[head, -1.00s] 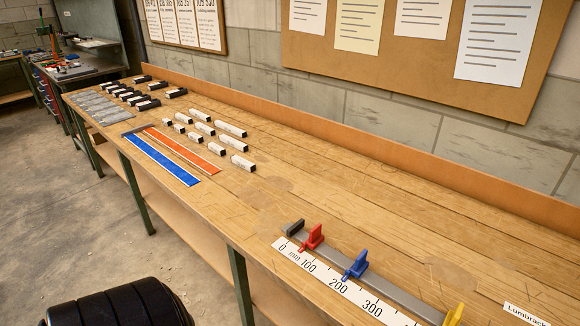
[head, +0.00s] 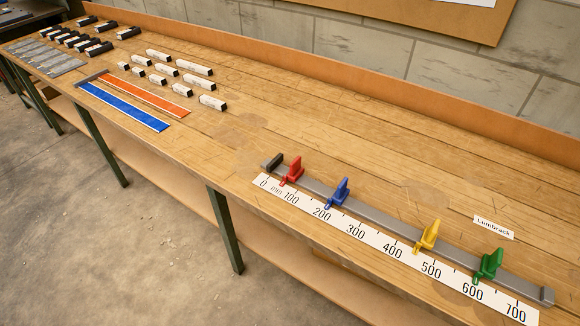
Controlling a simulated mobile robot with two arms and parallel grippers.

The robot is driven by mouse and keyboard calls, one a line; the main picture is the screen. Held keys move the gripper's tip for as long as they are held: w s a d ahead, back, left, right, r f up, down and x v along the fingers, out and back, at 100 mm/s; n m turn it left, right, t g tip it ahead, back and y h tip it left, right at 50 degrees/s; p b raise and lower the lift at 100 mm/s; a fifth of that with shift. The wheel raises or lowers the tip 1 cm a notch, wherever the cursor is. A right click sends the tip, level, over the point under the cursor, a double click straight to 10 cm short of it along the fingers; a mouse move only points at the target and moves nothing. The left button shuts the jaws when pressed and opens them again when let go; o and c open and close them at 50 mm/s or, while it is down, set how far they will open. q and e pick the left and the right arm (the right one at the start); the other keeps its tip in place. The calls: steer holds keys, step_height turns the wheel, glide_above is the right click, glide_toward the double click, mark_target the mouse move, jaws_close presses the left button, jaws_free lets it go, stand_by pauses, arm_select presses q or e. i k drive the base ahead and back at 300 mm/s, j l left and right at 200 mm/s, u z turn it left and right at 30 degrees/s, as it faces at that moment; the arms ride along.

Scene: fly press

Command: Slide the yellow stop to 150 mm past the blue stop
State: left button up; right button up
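The yellow stop (head: 427,236) stands on a grey rail (head: 385,215) at the right of the bench, its pointer between the 400 and 500 marks. The blue stop (head: 339,193) stands further left on the same rail, its pointer close to the 200 mark. A white scale strip (head: 375,238) marked in mm from 0 to 700 lies along the rail's near side. Neither of my grippers is in view.
A red stop (head: 293,170) sits left of blue, between 0 and 100. A green stop (head: 489,264) sits right of yellow, near 600. A "Lumbrack" label (head: 493,228) lies behind the rail. Blocks and coloured strips (head: 125,105) lie at the left. The bench between is clear.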

mark_target(429, 238)
steer(key=z, duration=1.6)
steer(key=k+l, duration=0.1)
steer(key=l, duration=0.2)
steer(key=k+l, duration=0.1)
steer(key=l, duration=0.55)
steer(key=k+u, duration=0.05)
